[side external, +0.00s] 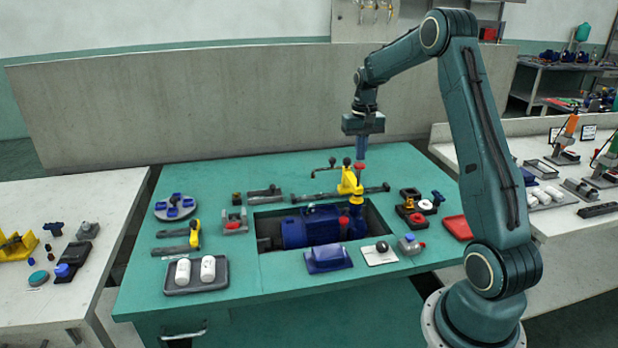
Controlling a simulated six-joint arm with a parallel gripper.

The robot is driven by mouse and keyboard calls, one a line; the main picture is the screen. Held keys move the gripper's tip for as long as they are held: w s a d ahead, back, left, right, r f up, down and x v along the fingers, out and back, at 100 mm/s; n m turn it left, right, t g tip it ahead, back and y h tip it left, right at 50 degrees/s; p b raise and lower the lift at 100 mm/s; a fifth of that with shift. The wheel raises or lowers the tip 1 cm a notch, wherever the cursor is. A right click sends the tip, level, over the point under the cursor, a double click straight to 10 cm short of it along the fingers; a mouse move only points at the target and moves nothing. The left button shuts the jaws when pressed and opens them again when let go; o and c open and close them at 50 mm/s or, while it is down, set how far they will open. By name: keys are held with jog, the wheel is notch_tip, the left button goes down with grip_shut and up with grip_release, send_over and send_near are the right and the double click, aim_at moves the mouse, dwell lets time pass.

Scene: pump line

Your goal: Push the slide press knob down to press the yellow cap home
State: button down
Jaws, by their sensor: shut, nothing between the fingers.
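The yellow slide press (349,183) stands at the back edge of the opening in the green bench. Its red knob (359,167) is on top. A small yellow piece (356,200), which looks like the yellow cap, shows under the press, above the blue pump (315,225). I cannot tell how far down it sits. My gripper (361,160) points straight down, shut and empty, with its tips just above or touching the red knob. I cannot tell whether there is a gap.
A black-knobbed lever (331,166) stands left of the press, close to my gripper. A dark bar (376,189) runs behind the opening. A black fixture (411,205) stands to the right, and a red tray (458,227) lies near the right edge. The air above the bench is clear.

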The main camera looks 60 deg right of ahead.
jog(key=shift+f, duration=1.35)
dwell(0.6)
jog(key=shift+r, duration=0.15)
dwell(0.4)
jog(key=shift+r, duration=0.5)
jog(key=shift+r, duration=2.5)
